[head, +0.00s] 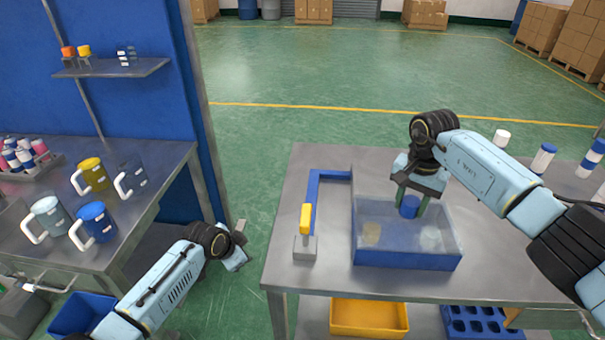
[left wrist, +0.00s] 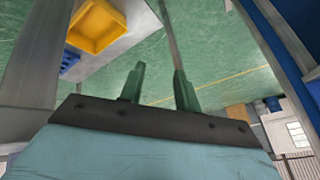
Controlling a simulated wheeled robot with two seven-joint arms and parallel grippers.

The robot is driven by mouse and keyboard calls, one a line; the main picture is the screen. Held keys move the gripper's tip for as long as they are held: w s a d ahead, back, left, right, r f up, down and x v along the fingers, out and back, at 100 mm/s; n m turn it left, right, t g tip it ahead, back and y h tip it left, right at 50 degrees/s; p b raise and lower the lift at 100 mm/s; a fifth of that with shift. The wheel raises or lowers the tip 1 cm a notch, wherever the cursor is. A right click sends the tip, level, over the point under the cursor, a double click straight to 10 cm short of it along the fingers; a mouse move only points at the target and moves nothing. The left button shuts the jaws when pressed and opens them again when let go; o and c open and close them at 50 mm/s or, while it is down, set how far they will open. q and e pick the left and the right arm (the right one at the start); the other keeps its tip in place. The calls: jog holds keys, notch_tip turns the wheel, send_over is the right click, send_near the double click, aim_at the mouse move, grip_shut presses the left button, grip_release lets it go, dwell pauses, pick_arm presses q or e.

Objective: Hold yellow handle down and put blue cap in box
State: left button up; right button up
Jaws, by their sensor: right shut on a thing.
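The yellow handle (head: 306,218) stands upright on a small grey block (head: 305,247) on the metal table, and nothing touches it. The blue cap (head: 409,206) is between the fingers of my right gripper (head: 411,200), which is shut on it at the opening of the box. The box (head: 408,258) is blue with see-through upper walls. A yellowish piece (head: 371,232) and a pale piece (head: 430,238) lie inside it. My left gripper (head: 240,240) is left of the handle, off the table edge; in the left wrist view its fingers (left wrist: 158,88) are apart and empty.
A blue bar frame (head: 314,185) stands behind the handle. A yellow bin (head: 368,317) sits below the right table. Open floor lies between the tables.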

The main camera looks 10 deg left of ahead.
pick_arm(q)
jog(key=w+d+r+m+h, duration=0.1)
jog(key=w+d+r+m, duration=0.15)
jog(key=r, duration=0.35)
jog(key=w+d+r+m, duration=0.1)
jog(key=d+r, duration=0.3)
jog(key=r, duration=0.2)
jog(key=w+d+r+m+h, duration=0.1)
jog(key=d+r+m, duration=0.15)
jog(key=r, duration=0.35)
jog(key=s+d+r+m+g+y, duration=0.1)
jog(key=s+d+r+m, duration=0.6)
jog(key=r, duration=0.4)
jog(key=shift+d+r+m+g+y, duration=0.2)
jog(key=shift+d+m+g+y, duration=0.1)
jog(key=shift+m, duration=0.1)
